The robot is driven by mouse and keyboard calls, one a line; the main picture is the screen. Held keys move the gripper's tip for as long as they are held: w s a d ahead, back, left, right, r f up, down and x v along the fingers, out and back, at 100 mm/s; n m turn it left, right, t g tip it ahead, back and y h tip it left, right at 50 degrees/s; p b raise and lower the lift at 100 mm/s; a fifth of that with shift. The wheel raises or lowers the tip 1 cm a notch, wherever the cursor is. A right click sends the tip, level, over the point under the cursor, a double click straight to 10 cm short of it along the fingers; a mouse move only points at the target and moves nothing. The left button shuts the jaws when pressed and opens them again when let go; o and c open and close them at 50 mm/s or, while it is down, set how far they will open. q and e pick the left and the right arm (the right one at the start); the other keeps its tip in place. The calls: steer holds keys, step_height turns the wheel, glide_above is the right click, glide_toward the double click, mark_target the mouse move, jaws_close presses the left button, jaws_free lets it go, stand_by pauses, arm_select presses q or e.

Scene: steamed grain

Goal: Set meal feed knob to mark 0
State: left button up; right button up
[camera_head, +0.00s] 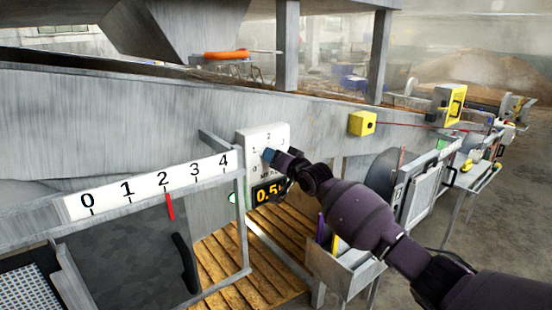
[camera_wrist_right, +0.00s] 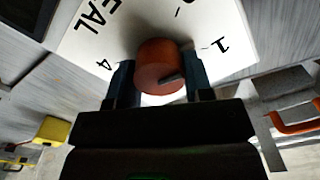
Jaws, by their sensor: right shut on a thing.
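The meal feed knob (camera_wrist_right: 155,58) is a round orange-red knob on a white dial plate (camera_wrist_right: 103,32). In the right wrist view it sits between the two fingers of my right gripper (camera_wrist_right: 160,85), which is shut on it. A dark pointer mark shows on the knob's face, toward the lower right. The plate's "4", "1" and part of "MEAL" are readable in that view. In the head view the dial plate (camera_head: 252,137) is on the grey metal wall, and my right gripper (camera_head: 270,155) covers the knob. My left gripper is not in view.
A display (camera_head: 268,193) below the plate reads about 0.5, partly covered by my arm. To the left is a 0–4 scale (camera_head: 145,186) with a red pointer (camera_head: 169,207) near 2 and a black handle (camera_head: 185,262). A yellow box (camera_head: 362,123) is right of the dial.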

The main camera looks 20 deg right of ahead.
steer(key=n, duration=0.5)
steer(key=shift+a+p, duration=0.15)
steer(key=shift+p, duration=0.25)
steer(key=shift+n, duration=1.4)
steer(key=shift+n+p, duration=0.3)
steer(key=shift+s, duration=0.1)
steer(key=o, duration=0.9)
